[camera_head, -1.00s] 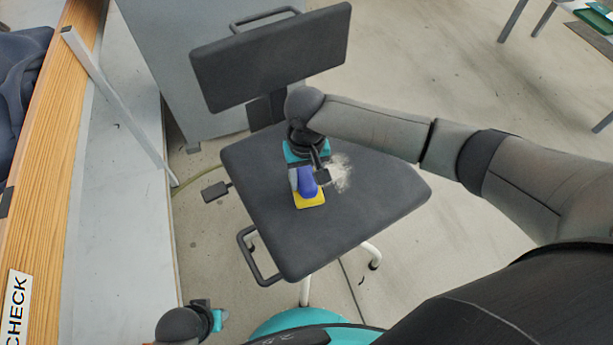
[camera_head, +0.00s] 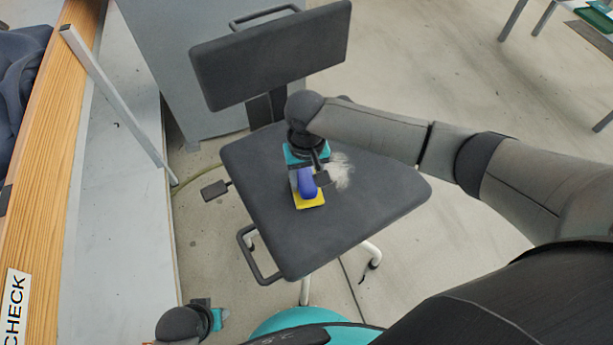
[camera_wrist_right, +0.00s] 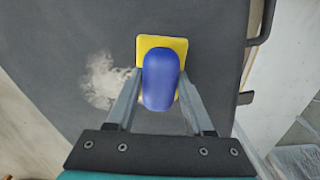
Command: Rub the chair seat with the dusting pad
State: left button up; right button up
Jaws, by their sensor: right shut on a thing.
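The dark grey chair seat (camera_head: 265,208) lies below my right arm, with a pale dusty patch (camera_head: 342,170) on it. The dusting pad has a blue handle and a yellow base (camera_head: 312,203). My right gripper (camera_head: 305,182) is shut on its handle. In the right wrist view the fingers (camera_wrist_right: 160,100) flank the blue handle (camera_wrist_right: 160,78), and the dusty patch (camera_wrist_right: 102,80) lies left of the pad. The yellow base is at the seat surface; I cannot tell whether it touches. My left gripper (camera_head: 218,318) is at the bottom left, its fingers too small to judge.
The chair backrest (camera_head: 270,55) rises behind the seat. A wooden-edged table (camera_head: 55,110) with a CHECK label stands at the left. A grey cabinet (camera_head: 165,60) is behind the chair. Open floor (camera_head: 430,80) lies to the right.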

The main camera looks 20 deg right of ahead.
jog(key=shift+f, duration=0.4)
